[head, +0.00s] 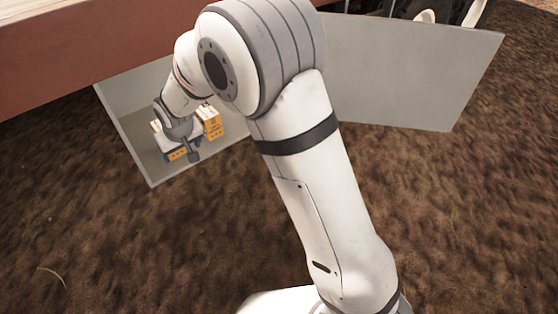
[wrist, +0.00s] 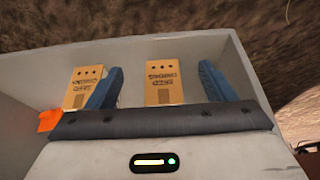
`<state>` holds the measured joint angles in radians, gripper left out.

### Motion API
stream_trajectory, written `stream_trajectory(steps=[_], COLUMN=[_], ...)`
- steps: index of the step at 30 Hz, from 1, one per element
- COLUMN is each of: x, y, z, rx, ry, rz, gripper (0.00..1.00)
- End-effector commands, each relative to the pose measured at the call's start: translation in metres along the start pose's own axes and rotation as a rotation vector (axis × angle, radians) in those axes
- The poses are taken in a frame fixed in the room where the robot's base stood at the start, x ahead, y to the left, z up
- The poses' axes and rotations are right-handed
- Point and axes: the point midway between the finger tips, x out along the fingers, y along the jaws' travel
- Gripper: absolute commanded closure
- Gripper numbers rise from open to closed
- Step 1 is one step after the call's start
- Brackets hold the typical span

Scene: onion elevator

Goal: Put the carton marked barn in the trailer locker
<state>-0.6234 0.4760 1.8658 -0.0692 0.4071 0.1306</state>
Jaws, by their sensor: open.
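Two tan cartons stand in the open grey trailer locker (head: 138,112). In the wrist view one carton (wrist: 165,83) is between the two blue fingers of my gripper (wrist: 161,68), with a gap on each side. The other carton (wrist: 87,86) is just outside the left finger. Both have dark print that appears upside down and is too small to read surely, so I cannot tell which is marked barn. In the head view one carton (head: 213,124) shows right of my gripper (head: 188,152), another (head: 177,155) beside it. My gripper is open and inside the locker; its palm hides the cartons' lower parts.
The locker hangs under the red-brown trailer side (head: 60,40). A grey panel (head: 415,75) stands out to the right of the opening. A small orange thing (wrist: 48,120) shows at the left in the wrist view. Bare brown soil lies in front.

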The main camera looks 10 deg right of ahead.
Motion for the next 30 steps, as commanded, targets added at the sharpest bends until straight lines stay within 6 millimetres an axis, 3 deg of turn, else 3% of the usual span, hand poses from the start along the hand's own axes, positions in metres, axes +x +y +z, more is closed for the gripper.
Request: stream_trajectory(steps=[4, 8, 12, 15, 21, 24, 27, 30], x=[-0.018, -0.062, -0.120, -0.157, -0.209, -0.223, -0.232, -0.234], y=[0.021, 0.070, 0.123, 0.148, 0.166, 0.164, 0.167, 0.166], z=[0.008, 0.039, 0.099, 0.149, 0.245, 0.278, 0.301, 0.310], rx=[0.029, 0.107, 0.220, 0.301, 0.447, 0.497, 0.526, 0.539], ry=[-0.011, -0.050, -0.110, -0.156, -0.235, -0.262, -0.278, -0.286], rz=[0.014, 0.048, 0.087, 0.108, 0.131, 0.134, 0.136, 0.135], gripper=[0.24, 0.24, 0.24, 0.24, 0.24, 0.24, 0.24, 0.24])
